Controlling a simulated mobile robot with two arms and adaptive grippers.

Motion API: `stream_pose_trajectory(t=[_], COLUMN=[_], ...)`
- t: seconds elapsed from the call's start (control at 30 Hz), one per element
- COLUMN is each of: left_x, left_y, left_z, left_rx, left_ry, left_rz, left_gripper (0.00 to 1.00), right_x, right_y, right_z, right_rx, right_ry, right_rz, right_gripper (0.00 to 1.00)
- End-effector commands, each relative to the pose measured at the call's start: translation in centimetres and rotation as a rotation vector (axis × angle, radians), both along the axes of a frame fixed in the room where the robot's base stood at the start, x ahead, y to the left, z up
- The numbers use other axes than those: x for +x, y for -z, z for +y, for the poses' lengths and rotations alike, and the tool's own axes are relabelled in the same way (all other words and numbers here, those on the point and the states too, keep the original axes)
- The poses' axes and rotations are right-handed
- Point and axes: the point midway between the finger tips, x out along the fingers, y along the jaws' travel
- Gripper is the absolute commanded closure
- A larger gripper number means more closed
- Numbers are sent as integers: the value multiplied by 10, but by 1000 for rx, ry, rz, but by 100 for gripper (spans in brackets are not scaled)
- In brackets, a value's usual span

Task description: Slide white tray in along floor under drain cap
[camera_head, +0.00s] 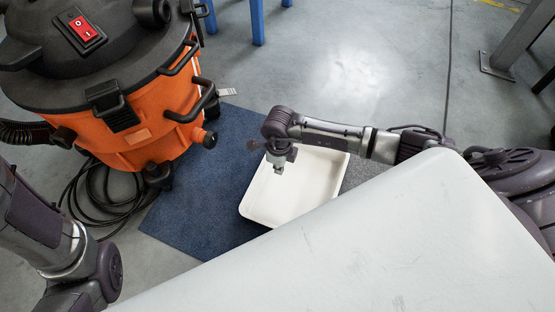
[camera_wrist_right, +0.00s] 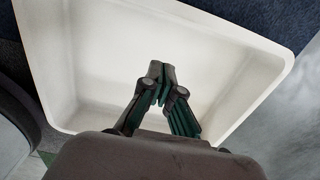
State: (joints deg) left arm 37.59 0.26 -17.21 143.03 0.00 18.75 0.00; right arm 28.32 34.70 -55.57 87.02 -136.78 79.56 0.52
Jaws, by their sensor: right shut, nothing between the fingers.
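The white tray (camera_head: 308,182) is a shallow, empty rectangular pan lying on the blue mat, to the right of the orange vacuum. Its lower right part is hidden by the pale surface in front. The drain cap (camera_head: 210,139) is a dark knob low on the right side of the vacuum, apart from the tray. My right gripper (camera_head: 279,168) is over the left part of the tray, shut and empty. In the right wrist view, the closed fingertips (camera_wrist_right: 161,84) show against the tray's interior (camera_wrist_right: 85,55). My left arm shows at the left edge, but its gripper is not visible.
The orange vacuum (camera_head: 150,142) stands at the upper left with a coiled black cord (camera_head: 88,200) beside it. The pale surface (camera_head: 370,245) covers the lower right. Blue legs (camera_head: 257,22) stand at the top. Open concrete floor (camera_head: 370,65) lies beyond the mat (camera_head: 195,215).

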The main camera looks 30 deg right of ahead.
Motion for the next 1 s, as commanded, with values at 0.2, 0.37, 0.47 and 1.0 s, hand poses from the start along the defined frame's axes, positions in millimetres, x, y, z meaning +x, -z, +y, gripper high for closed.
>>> stream_pose_trajectory(t=[0.2,0.37,0.47,1.0], left_x=[-9,-9,-8,-9], left_y=[34,50,55,53], left_z=[-1,-1,-1,-1], left_rx=[2,2,2,2], left_ry=[-1,-2,-2,-1], left_rz=[-24,-23,-23,-24], left_gripper=[60,60,60,60], right_x=[0,20,27,30], right_y=[56,51,49,44], right_z=[0,17,23,25], right_rx=[2,4,3,1], right_ry=[2,0,1,2], right_rz=[1,-3,-2,0], right_gripper=[100,100,100,100])
